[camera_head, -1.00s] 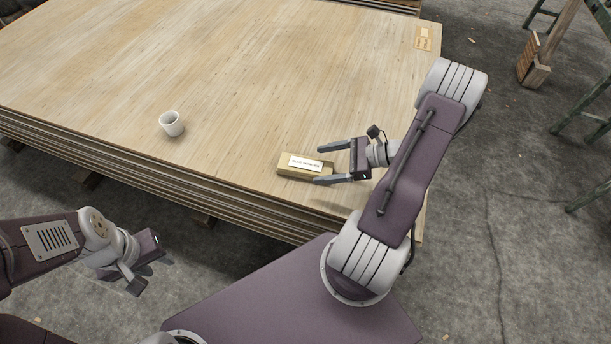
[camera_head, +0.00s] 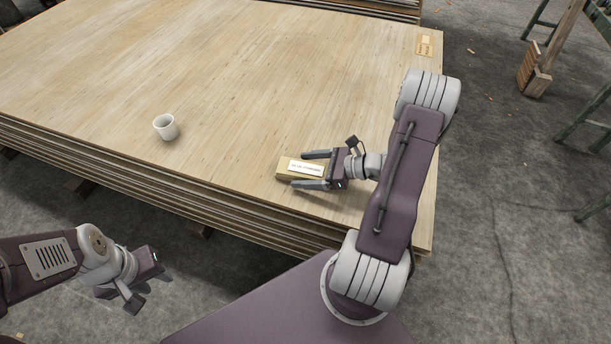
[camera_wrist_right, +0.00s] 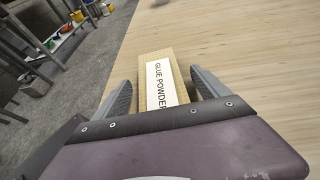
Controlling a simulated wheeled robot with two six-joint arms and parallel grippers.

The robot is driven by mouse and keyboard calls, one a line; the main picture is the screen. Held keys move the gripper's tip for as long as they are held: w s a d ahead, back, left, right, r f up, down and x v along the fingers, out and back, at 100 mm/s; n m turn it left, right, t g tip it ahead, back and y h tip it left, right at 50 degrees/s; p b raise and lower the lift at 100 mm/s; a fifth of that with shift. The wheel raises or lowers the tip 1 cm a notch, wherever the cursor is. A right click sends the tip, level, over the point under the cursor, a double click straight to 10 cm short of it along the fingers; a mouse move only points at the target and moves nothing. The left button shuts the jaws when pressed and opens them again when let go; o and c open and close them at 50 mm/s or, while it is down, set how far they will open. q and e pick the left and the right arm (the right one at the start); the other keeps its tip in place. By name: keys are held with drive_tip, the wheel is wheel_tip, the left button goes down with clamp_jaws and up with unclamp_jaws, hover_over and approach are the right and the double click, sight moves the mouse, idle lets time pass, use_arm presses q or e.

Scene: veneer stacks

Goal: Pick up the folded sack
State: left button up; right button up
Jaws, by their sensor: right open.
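The folded sack is a flat tan block with a white label reading "GLUE POWDER". It lies on the top of the veneer stack near its front edge; in the head view the sack (camera_head: 284,167) shows left of my right gripper (camera_head: 313,169). In the right wrist view the sack (camera_wrist_right: 168,58) runs between the two fingers of the open right gripper (camera_wrist_right: 165,92), with one finger on each side. I cannot tell whether the fingers touch it. My left gripper (camera_head: 146,279) hangs off the stack at the lower left, over the floor; its jaw opening is unclear.
A white cup (camera_head: 166,127) stands on the veneer stack (camera_head: 230,70), left of the sack. A small tan label (camera_head: 424,46) lies at the far right corner. Green trestles (camera_head: 585,115) stand on the floor at the right. Much of the stack top is bare.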

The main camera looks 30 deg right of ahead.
sight(306, 169)
drive_tip(key=c, duration=1.5)
wheel_tip(306, 169, up, 4)
drive_tip(key=p, duration=0.3)
drive_tip(key=shift+r, duration=0.15)
drive_tip(key=p+v, duration=0.1)
drive_tip(key=v, duration=0.3)
drive_tip(key=w+d+r+p+v, duration=0.1)
drive_tip(key=p+v, duration=0.1)
drive_tip(key=v, duration=0.2)
drive_tip(key=w+p+v, duration=0.1)
drive_tip(key=p+v, duration=0.1)
drive_tip(key=v, duration=0.3)
drive_tip(key=shift+w+d+r, duration=0.15)
drive_tip(key=shift+w+r, duration=0.05)
drive_tip(key=shift+r, duration=0.05)
